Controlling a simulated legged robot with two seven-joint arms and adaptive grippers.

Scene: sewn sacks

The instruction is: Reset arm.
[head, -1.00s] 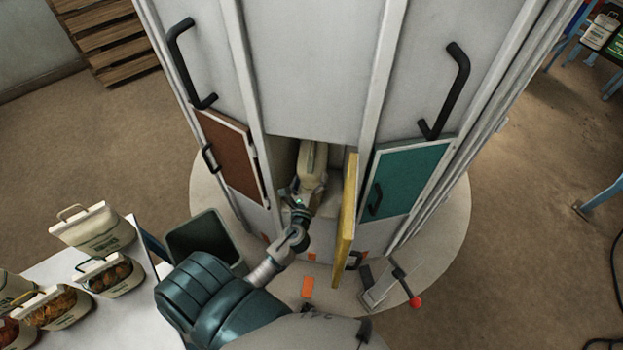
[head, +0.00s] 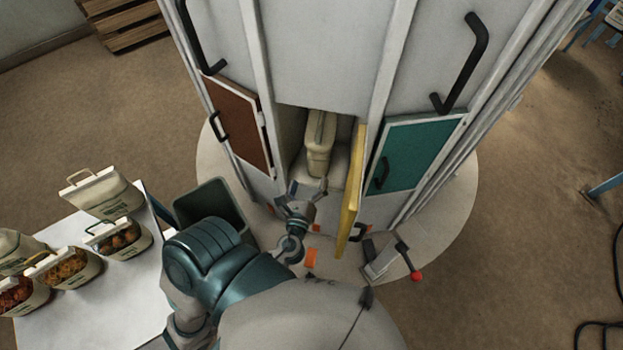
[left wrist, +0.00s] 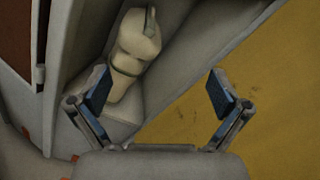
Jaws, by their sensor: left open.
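My left gripper (head: 307,190) is open and empty, just in front of an open compartment low in the grey cabinet (head: 325,60). A cream sack (head: 320,140) stands inside the compartment, apart from the fingers. In the left wrist view the open gripper (left wrist: 160,95) shows two blue-padded fingers spread wide, with the sack (left wrist: 136,50) beyond them, left of centre. The yellow door (head: 351,190) of the compartment stands open to the right of the gripper, and it fills the right of the left wrist view (left wrist: 260,80). My right gripper is not in view.
A brown door (head: 236,125) and a teal door (head: 408,158) flank the compartment, both shut. A dark bin (head: 212,205) stands left of my arm. A white table (head: 100,300) at left holds several filled sacks. A red-knobbed lever (head: 408,262) stands at right.

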